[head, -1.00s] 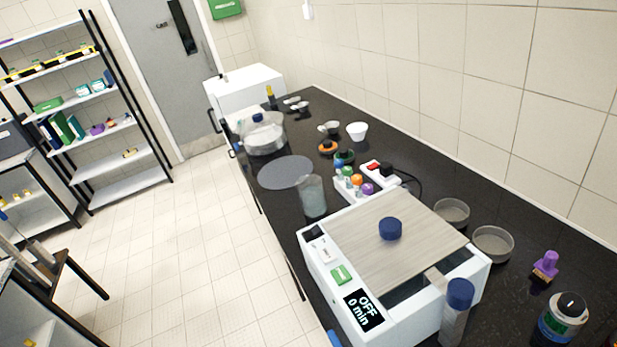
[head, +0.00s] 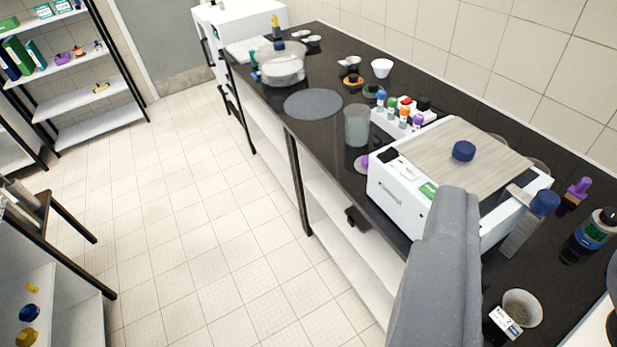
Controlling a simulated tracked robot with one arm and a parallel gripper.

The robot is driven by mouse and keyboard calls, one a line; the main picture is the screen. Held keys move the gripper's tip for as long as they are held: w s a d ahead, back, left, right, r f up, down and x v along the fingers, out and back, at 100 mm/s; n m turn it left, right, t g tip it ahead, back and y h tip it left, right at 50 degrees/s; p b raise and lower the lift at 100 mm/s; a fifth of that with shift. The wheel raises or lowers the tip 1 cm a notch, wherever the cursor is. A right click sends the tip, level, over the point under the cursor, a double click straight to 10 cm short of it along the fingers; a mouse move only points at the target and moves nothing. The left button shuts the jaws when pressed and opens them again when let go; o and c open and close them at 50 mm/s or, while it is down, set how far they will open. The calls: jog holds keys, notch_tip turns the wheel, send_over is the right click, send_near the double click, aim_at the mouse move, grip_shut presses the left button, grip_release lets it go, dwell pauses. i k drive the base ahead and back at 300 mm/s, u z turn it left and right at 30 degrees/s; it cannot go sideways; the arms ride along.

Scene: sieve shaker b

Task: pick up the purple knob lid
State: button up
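A pale disc with a purple knob (head: 363,162), which looks like the purple knob lid, lies on the dark worktop's front edge in the head view. It is small and partly hidden behind the left end of the white shaker box (head: 405,197). A clear beaker (head: 357,126) stands just behind it. My gripper's fingers do not show. A large grey part of my arm (head: 438,275) rises from the bottom, right of the lid and apart from it in the picture.
A purple-topped item (head: 577,191) stands right of the shaker. A rack of colour-capped bottles (head: 398,122) is behind it. A flat grey disc (head: 312,104) and a glass dish (head: 282,70) lie farther back. A chair (head: 45,215) stands left; the tiled floor between is clear.

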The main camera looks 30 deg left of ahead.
aim_at(361, 164)
jog(key=u, duration=0.25)
jog(key=k, duration=0.4)
jog(key=u, duration=0.8)
jog(key=i, duration=1.2)
jog(key=z, duration=0.75)
jog(key=i, duration=1.15)
jog(key=z, duration=0.85)
